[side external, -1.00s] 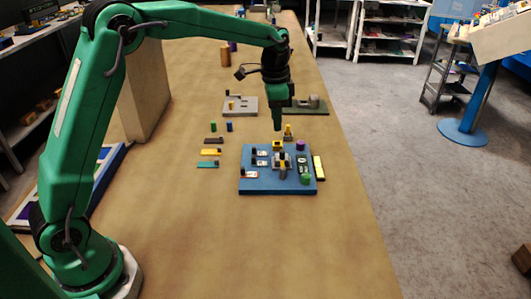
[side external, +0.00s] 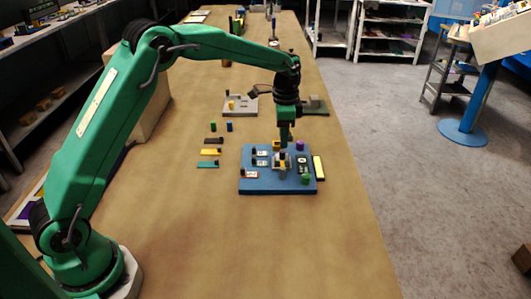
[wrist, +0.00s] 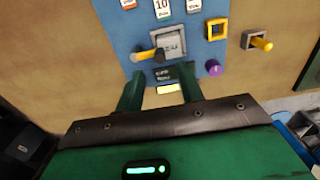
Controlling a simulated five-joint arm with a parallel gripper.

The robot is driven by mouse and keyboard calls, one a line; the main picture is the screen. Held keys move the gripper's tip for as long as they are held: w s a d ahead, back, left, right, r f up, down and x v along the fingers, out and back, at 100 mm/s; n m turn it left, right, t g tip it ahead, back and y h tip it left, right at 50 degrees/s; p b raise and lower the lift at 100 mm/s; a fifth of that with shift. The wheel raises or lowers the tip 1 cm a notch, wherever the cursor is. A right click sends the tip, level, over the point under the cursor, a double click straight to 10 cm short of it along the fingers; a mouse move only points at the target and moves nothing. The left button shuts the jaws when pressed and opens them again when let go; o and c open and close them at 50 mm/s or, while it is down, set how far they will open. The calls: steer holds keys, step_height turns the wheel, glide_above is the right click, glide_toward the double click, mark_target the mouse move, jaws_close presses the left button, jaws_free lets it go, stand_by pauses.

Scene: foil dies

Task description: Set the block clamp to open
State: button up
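The block clamp (side external: 281,161) is a grey block with a lever on the blue board (side external: 249,184). My gripper (side external: 284,144) points down just above and behind the clamp in the side view. In the wrist view my gripper (wrist: 159,80) has its two green fingers spread apart with nothing held between them. The fingertips appear apart from the lever. Whether the clamp is open or shut is unclear.
A purple knob (wrist: 213,68), a yellow frame (wrist: 216,29) and a black labelled plate (side external: 303,166) are close to the clamp. A green knob (side external: 305,179) stands at the board's front right. The table in front is clear.

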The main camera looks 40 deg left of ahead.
mark_target(283, 151)
steer(key=shift+f, duration=2.5)
jaws_close()
